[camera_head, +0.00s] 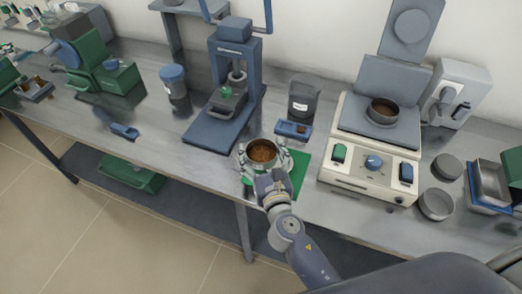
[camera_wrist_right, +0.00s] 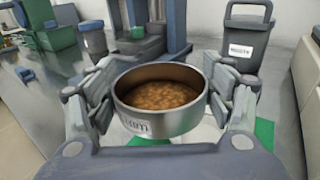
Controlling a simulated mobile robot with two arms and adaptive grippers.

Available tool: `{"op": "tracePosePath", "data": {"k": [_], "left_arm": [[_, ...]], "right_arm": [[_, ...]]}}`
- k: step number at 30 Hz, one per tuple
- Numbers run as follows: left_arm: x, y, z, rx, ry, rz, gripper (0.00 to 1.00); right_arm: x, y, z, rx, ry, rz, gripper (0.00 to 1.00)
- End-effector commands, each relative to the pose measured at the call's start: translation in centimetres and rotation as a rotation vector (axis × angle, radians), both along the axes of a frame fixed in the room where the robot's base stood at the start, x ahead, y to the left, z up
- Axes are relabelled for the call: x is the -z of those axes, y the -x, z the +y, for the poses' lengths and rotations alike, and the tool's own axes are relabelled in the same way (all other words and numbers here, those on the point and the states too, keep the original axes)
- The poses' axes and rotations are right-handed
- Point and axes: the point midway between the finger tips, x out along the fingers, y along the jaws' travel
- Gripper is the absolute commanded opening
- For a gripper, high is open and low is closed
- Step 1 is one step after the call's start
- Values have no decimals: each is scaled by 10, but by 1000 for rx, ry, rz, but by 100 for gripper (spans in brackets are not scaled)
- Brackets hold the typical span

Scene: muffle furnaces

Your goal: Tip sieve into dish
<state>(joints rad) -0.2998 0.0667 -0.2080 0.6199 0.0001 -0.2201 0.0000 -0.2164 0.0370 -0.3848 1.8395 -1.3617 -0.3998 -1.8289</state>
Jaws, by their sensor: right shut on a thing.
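The sieve (camera_head: 263,152) is a round metal pan with a label on its wall, holding brown granular material. My right gripper (camera_head: 263,158) is shut on it, one finger on each side. In the right wrist view the sieve (camera_wrist_right: 162,98) looks upright, and my right gripper (camera_wrist_right: 160,100) flanks it. Below it lies a green mat (camera_head: 299,170) with something white on it, mostly hidden by the sieve, so I cannot tell whether it is a dish. A round dark dish (camera_head: 383,111) sits on the blue-grey platform of the cream machine. My left gripper is not in view.
A blue press-like stand (camera_head: 229,95) and a grey labelled bin (camera_head: 304,97) stand behind the sieve. A small blue tray (camera_head: 293,130) lies close behind it. The cream machine (camera_head: 368,165) stands to the right, with round containers (camera_head: 436,204) beyond.

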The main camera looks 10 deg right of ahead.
Motion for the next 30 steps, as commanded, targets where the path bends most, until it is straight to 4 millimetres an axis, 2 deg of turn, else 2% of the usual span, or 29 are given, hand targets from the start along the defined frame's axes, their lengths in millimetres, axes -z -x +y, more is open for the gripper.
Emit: {"op": "tracePosePath", "data": {"k": [1, 13, 16, 23, 30], "left_arm": [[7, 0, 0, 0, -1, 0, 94], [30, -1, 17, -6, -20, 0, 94], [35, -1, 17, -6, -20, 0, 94], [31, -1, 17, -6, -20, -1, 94], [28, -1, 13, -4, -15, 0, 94]], "right_arm": [[6, 0, 0, 0, -1, -1, 31], [28, 0, 0, 0, -2, -1, 31], [22, 0, 1, 1, -130, -3, 31], [19, 0, 0, -1, -132, -2, 31], [13, 0, -1, 1, -258, -1, 31]]}}
